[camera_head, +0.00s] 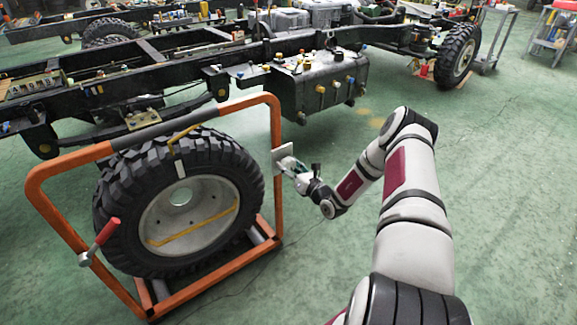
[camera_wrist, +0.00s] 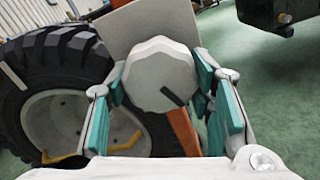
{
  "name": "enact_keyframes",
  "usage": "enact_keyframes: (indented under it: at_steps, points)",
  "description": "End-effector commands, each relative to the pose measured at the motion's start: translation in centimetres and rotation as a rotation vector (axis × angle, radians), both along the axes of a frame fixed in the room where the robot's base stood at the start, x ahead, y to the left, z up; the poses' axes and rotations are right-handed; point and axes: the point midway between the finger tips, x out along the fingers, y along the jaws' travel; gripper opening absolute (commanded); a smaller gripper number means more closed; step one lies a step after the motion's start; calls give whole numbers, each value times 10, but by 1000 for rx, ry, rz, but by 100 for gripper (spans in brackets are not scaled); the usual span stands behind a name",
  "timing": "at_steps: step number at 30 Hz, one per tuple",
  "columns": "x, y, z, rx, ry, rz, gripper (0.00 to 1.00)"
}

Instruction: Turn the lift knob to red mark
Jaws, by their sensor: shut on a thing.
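The lift knob (camera_wrist: 158,72) is a pale, lobed round knob with a dark pointer bar on its face. In the wrist view the bar points to the lower right. The knob sits in front of a light plate (camera_wrist: 150,28) on the orange frame's upright; the plate also shows in the head view (camera_head: 281,157). My gripper (camera_wrist: 160,80) is shut around the knob, with teal finger pads on its left and right sides. In the head view my gripper (camera_head: 294,168) is at the plate and hides the knob. I cannot make out a red mark on the plate.
The orange frame (camera_head: 33,185) holds a large black tyre (camera_head: 122,225). A red-handled crank (camera_head: 107,232) sticks out at the frame's lower left. A vehicle chassis with a dark tank (camera_head: 318,88) stands behind. Green floor (camera_head: 505,200) is clear on the right.

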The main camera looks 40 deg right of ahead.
Motion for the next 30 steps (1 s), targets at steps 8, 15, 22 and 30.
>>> enact_keyframes:
  at_steps: [8, 15, 22, 30]
  points:
    - [0, -1, -1, -94, -2, -1, 20]
    - [0, -1, -1, -115, -3, -1, 20]
    - [0, -1, -1, -115, -3, -1, 20]
    - [0, -1, 0, -114, -4, -1, 68]
